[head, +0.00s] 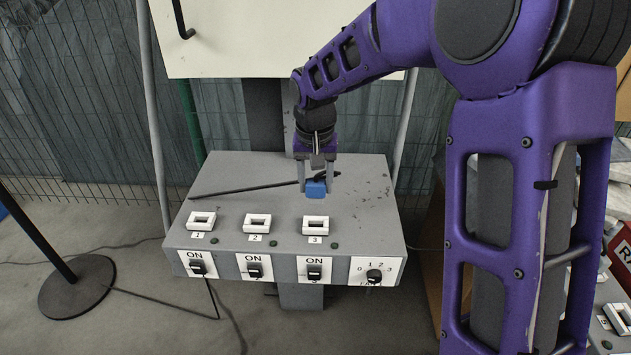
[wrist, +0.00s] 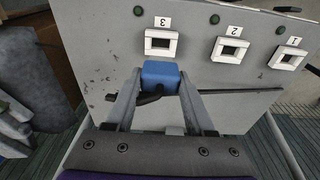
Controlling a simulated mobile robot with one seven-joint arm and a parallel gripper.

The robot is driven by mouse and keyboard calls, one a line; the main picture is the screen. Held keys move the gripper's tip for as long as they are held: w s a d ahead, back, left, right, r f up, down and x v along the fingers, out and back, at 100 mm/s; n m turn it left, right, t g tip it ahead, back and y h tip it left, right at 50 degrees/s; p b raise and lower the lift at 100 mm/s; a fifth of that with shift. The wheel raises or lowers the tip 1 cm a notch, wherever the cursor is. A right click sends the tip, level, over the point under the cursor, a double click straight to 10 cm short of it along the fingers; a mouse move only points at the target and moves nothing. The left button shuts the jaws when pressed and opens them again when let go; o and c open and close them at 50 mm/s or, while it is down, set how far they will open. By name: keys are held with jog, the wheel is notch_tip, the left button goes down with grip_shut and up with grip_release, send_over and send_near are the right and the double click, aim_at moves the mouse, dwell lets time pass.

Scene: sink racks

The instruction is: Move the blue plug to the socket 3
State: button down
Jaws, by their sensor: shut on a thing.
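The blue plug (head: 316,189) is between the fingers of my gripper (head: 317,186), above the rear part of the grey panel, behind socket 3 (head: 315,225). In the wrist view the blue plug (wrist: 161,75) sits between the two fingertips (wrist: 160,88), just below socket 3 (wrist: 161,42) in the picture. My gripper is shut on the plug. Socket 3 is a white square frame and looks empty, with its label beside it. Whether the plug touches the panel cannot be told.
Socket 1 (head: 201,221) and socket 2 (head: 256,223) are empty on the panel (head: 360,225). A dark rod or cable (head: 245,188) runs left from near the plug. Black switches (head: 314,272) and a knob (head: 374,276) sit on the front face.

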aim_at(315, 203)
jog(key=shift+f+b, duration=2)
jog(key=shift+f, duration=0.9)
jog(key=shift+f+b, duration=0.9)
jog(key=shift+f, duration=0.5)
jog(key=shift+c, duration=0.9)
grip_release()
jog(key=shift+r, duration=0.1)
notch_tip(315, 203, up, 17)
jog(key=s+p, duration=0.2)
jog(key=p, duration=0.1)
jog(key=shift+r, duration=0.15)
jog(key=shift+s+a, duration=0.1)
